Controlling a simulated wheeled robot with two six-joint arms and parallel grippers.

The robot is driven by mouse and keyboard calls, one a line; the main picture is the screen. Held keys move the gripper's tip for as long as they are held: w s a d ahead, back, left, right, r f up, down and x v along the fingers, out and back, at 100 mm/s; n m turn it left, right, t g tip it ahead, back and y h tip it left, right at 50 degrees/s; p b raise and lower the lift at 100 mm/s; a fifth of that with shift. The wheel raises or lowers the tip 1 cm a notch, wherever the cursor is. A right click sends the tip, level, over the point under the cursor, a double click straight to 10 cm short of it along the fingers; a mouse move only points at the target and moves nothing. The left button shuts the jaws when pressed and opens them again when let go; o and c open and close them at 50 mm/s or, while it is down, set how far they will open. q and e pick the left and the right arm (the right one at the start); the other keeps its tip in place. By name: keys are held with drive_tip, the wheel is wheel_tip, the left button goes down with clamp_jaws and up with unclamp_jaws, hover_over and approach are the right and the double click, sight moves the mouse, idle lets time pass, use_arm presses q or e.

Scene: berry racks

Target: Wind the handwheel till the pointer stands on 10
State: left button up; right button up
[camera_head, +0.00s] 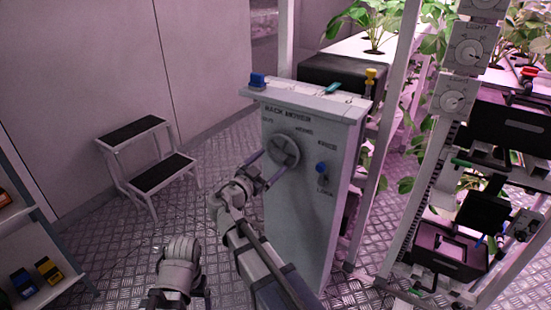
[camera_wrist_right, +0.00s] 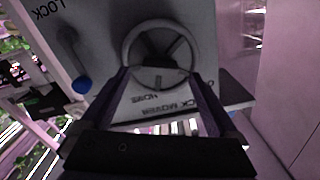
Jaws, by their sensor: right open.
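The handwheel (camera_head: 283,151) is a grey spoked wheel on the front of a cabinet (camera_head: 300,222) marked "RACK MOVER". In the right wrist view the handwheel (camera_wrist_right: 129,44) shows its round rim and spokes. My right gripper (camera_head: 268,165) is open in front of it. In the right wrist view the fingers of my right gripper (camera_wrist_right: 160,74) reach toward either side of the rim; I cannot tell whether they touch it. No pointer or number 10 can be made out. My left arm shows at the bottom, but its gripper fingers do not show.
A blue-knobbed lever (camera_head: 321,168) marked "LOCK" sits right of the wheel; its knob (camera_wrist_right: 81,85) shows in the wrist view. A step stool (camera_head: 150,160) stands left. Plant racks and dials (camera_head: 470,50) stand right. Floor between stool and cabinet is clear.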

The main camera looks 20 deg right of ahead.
sight(276, 157)
drive_tip(key=shift+x, duration=1.7)
drive_tip(key=shift+c, duration=0.3)
drive_tip(key=c, duration=1.3)
